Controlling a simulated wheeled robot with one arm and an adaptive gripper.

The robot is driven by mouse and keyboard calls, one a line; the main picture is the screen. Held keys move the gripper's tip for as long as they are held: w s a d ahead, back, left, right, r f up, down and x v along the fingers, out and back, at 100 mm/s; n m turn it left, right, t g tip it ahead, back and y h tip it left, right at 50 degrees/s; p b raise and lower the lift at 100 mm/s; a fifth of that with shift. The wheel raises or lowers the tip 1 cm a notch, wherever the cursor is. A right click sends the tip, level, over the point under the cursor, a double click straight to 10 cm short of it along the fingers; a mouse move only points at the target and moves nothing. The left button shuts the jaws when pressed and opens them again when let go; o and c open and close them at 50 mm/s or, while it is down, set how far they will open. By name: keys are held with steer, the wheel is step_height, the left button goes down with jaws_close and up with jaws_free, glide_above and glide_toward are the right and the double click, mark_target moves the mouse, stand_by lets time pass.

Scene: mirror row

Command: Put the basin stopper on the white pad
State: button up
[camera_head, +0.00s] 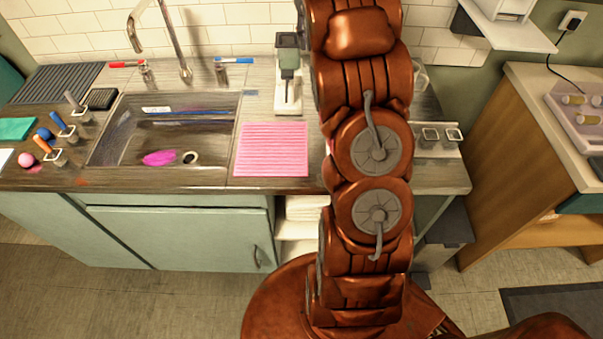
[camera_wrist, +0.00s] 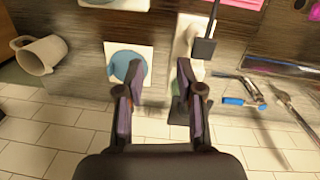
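A flat blue round disc, which looks like the basin stopper (camera_wrist: 122,62), lies on a white square pad (camera_wrist: 146,50) in the wrist view. A finger of my gripper (camera_wrist: 160,92) overlaps the lower right of the disc and pad, so contact there cannot be told. The two fingers are wide apart with nothing visible between them. In the head view my arm hides the gripper, the disc and this pad.
The sink (camera_head: 215,128) holds a pink item (camera_head: 159,158) and a dark-and-white ring (camera_head: 190,157). A pink ribbed mat (camera_head: 271,150) lies right of it. A tall white-and-grey device (camera_head: 288,75) stands behind the mat. A beige mug (camera_wrist: 40,54) is at the left in the wrist view.

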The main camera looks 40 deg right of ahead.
steer(key=s+a+n, duration=0.3)
steer(key=s+a, duration=1.2)
steer(key=a, duration=0.5)
steer(key=s+a+f+n, duration=0.1)
steer(key=s+a+f, duration=0.2)
steer(key=s, duration=0.6)
steer(key=s+a+f+n, duration=0.1)
steer(key=s+a+f, duration=0.2)
steer(key=s, duration=0.6)
steer(key=a, duration=0.2)
steer(key=shift+s+a+f+n+g, duration=0.3)
steer(key=shift+s+a+n+g, duration=0.05)
steer(key=shift+a+n+g, duration=0.05)
